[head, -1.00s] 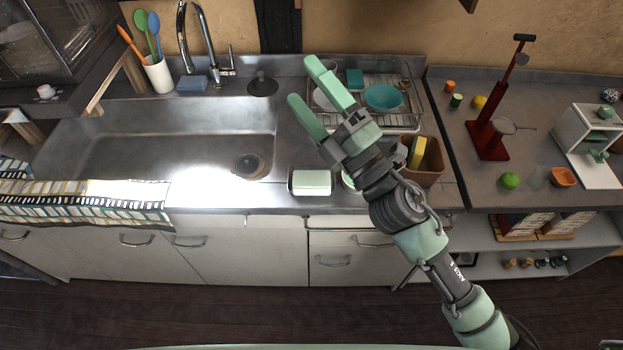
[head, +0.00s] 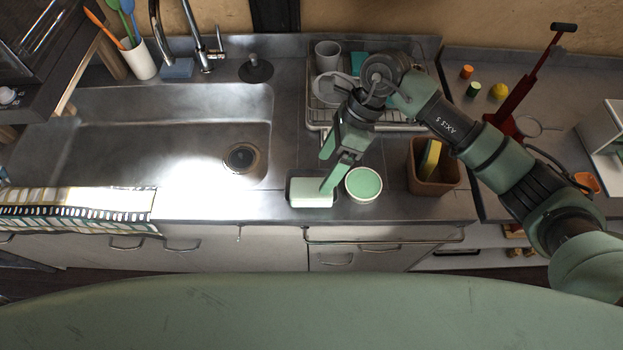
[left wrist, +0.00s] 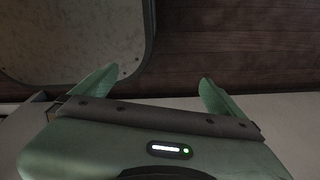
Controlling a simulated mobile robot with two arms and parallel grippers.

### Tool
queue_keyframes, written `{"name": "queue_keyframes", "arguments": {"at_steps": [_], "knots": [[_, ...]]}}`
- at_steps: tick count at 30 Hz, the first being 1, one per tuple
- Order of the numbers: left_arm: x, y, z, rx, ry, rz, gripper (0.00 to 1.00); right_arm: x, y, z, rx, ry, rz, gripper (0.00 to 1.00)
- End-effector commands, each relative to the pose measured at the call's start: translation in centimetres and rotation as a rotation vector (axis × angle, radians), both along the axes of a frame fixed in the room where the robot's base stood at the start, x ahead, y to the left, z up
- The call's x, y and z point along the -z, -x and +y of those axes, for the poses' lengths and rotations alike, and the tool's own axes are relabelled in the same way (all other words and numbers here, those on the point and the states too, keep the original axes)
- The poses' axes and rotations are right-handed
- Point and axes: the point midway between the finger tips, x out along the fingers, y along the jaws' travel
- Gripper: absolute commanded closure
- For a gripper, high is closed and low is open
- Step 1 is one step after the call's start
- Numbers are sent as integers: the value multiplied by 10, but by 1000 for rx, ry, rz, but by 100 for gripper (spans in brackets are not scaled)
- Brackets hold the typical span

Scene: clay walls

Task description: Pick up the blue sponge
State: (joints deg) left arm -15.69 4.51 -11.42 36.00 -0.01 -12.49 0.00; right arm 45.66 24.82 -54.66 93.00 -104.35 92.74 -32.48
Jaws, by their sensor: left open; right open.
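The blue sponge (head: 177,68) lies on the counter's back ledge behind the sink, below the faucet, in the head view. My right gripper (head: 327,169) is open and empty. It points down and left over the front counter, near a white block in a dark tray, well to the right of the sponge. My left gripper (left wrist: 160,78) shows only in the left wrist view, open with nothing between its fingers. The sponge is not in that view.
A utensil cup (head: 140,60) stands left of the sponge, and the faucet (head: 196,35) rises beside it. The sink (head: 190,105) is empty. A green-topped tub (head: 363,184), a brown bin (head: 433,178) and a dish rack (head: 318,118) are near my right arm.

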Motion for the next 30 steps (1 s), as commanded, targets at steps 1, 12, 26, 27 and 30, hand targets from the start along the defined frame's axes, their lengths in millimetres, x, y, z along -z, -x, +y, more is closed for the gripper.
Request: {"name": "queue_keyframes", "arguments": {"at_steps": [1, 12, 26, 27, 30], "knots": [[-3, 12, 0, 0, 0, 15, 0, 4, 3, 3, -1, -1, 4, 15], [-26, 45, 2, 1, -5, 62, 0, 46, 14, 26, 1, -5, 5, 15], [-27, 19, 0, 1, -1, 24, 0, 55, 15, 29, 2, -6, 0, 15], [-26, 21, 1, 1, -1, 27, 0, 55, 15, 29, 2, -6, 0, 15], [-25, 26, 1, 1, -2, 34, 0, 56, 15, 29, 2, -6, 0, 15]]}}
